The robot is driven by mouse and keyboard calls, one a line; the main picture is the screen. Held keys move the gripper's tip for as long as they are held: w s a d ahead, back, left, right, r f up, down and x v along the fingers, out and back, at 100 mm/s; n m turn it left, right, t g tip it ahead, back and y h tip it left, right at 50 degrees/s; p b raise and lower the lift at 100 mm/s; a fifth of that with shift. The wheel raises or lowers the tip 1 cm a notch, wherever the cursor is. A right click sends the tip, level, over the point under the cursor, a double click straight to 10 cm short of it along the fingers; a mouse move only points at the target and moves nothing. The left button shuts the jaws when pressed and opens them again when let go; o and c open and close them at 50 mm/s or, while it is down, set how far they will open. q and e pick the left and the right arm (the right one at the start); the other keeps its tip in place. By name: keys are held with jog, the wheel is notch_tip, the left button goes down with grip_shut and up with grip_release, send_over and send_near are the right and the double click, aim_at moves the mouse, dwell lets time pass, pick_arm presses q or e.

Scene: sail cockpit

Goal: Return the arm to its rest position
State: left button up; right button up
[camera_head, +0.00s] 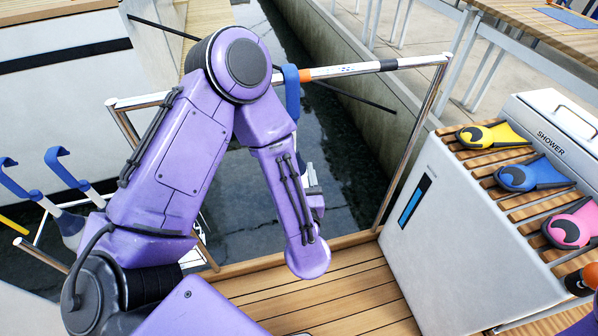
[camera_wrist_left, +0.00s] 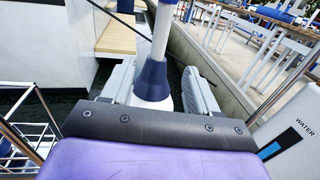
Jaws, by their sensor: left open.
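My left arm (camera_head: 190,160) is raised and bent, and its forearm points down beside the rail (camera_head: 345,70). The left gripper (camera_head: 312,185) is mostly hidden behind the forearm. In the left wrist view its two grey fingers (camera_wrist_left: 157,78) are apart, one on each side of a blue and white fender (camera_wrist_left: 153,75) with a white stem. A blue hook (camera_head: 292,92) hangs over the rail above the gripper. I cannot tell whether the fingers touch the fender. My right gripper is not in view.
Several blue hooks with white and blue fenders (camera_head: 70,222) hang at the left. Dark water (camera_head: 345,150) lies beyond the rail. The wooden deck (camera_head: 350,295) below is clear.

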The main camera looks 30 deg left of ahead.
pick_arm(q)
jog(key=w+d+f+m+t+h, duration=0.1)
jog(key=d+f+m+h, duration=0.15)
jog(key=m, duration=0.55)
jog(key=w+d+f+m+h, duration=0.1)
jog(key=d+m+h, duration=0.15)
jog(key=m, duration=0.45)
jog(key=s+f+m+g+h+p, duration=0.45)
jog(key=f+m, duration=0.25)
jog(key=m, duration=0.7)
jog(key=s+a+f+m+g+p, duration=0.1)
jog(key=s+a+m+g+p, duration=0.1)
jog(key=s, duration=0.4)
jog(key=s+a+f+m+g+y+p, duration=0.1)
jog(key=s+a+f+m+g+p, duration=0.1)
jog(key=s, duration=0.4)
jog(key=s+a+f+m+g+p, duration=0.2)
jog(key=s+a+m+g, duration=0.1)
jog(key=s, duration=0.3)
jog(key=shift+s+a+m, duration=0.25)
jog(key=shift+a+m, duration=0.35)
jog(key=shift+a, duration=0.25)
